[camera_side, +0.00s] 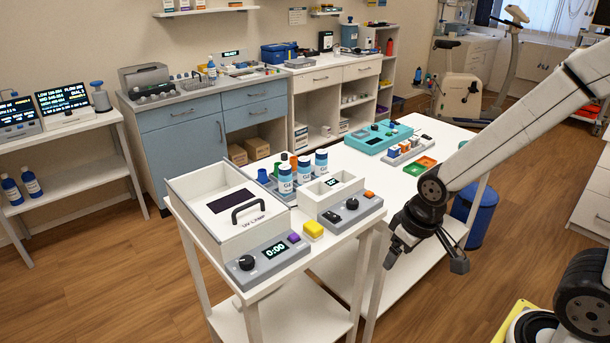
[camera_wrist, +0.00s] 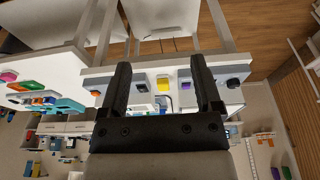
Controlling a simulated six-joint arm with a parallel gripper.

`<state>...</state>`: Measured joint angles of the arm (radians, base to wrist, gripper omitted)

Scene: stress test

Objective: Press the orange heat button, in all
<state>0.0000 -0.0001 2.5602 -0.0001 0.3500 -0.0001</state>
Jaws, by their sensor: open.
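The orange heat button (camera_side: 369,195) is a small block on the right end of a grey panel (camera_side: 345,214) with a black knob and a small display, at the front of a white heater unit (camera_side: 330,190). My gripper (camera_side: 424,262) is open and empty, to the right of and apart from the button, off the front edge of the white table (camera_side: 345,238). In the wrist view, my open fingers (camera_wrist: 160,64) span a yellow block (camera_wrist: 162,84) and a purple button (camera_wrist: 186,86) seen beyond them.
White-capped bottles (camera_side: 285,180) stand behind the heater. A teal device (camera_side: 379,137) and colored trays (camera_side: 420,166) lie farther back. Floor in front of the table is open.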

